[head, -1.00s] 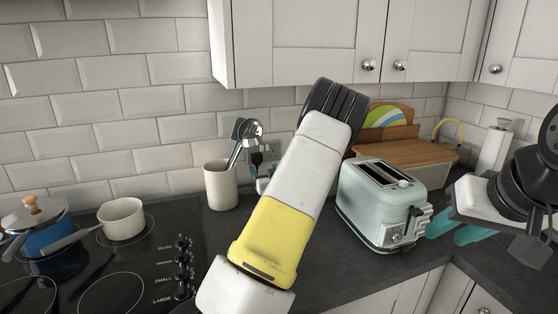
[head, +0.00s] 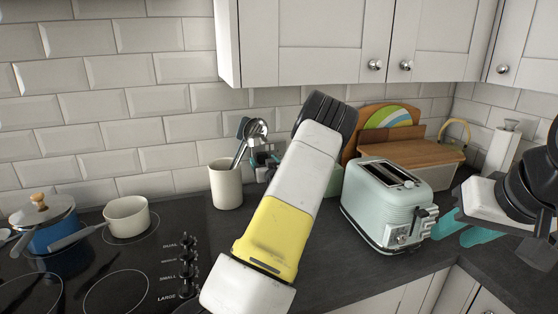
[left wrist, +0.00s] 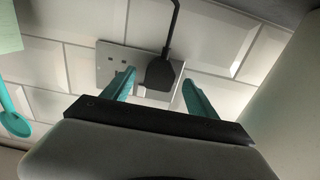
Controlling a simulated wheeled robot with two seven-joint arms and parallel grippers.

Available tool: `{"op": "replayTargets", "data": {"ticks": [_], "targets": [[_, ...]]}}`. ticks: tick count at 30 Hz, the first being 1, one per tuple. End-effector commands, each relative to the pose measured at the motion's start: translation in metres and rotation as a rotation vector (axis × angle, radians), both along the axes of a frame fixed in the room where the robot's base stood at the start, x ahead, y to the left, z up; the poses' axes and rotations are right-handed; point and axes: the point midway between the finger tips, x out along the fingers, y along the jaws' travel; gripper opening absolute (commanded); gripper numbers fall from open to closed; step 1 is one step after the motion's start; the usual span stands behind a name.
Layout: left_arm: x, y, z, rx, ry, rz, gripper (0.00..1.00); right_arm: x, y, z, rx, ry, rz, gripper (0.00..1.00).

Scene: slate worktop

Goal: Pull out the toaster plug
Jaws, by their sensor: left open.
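The black toaster plug (left wrist: 160,74) sits in a grey wall socket plate (left wrist: 110,68) in the left wrist view, its cord running up from it. My left gripper (left wrist: 158,84) is open, with one teal finger on each side of the plug; I cannot tell whether either finger touches it. In the head view my left gripper (head: 264,162) is at the wall, beside the utensil pot, and mostly hides the socket and plug. The pale green toaster (head: 385,205) stands on the worktop to the right of my left arm. My right gripper (head: 462,229) appears open and empty, right of the toaster.
A cream utensil pot (head: 226,186) stands close to the left of my left gripper. A hob with a blue pan (head: 48,232) and a cream saucepan (head: 126,216) is at the left. Cupboards (head: 325,45) hang above.

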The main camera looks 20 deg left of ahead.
Motion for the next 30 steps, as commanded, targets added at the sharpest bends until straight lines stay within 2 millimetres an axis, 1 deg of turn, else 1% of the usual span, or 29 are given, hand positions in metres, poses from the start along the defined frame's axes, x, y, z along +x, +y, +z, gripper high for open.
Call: {"op": "replayTargets", "data": {"ticks": [3,7,30], "targets": [[0.0069,0.0047,-0.0001,0.001,-0.001,-0.001,0.67,0.0,0.0,0.0,0.0,0.0,0.0,0.36],[0.0098,0.0074,-0.0004,-0.001,0.001,0.0,0.67,0.0,0.0,0.0,0.0,0.0,0.0,0.36],[0.0102,0.0072,-0.0001,0.001,0.001,-0.001,0.67,0.0,0.0,0.0,0.0,0.0,0.0,0.36]]}}
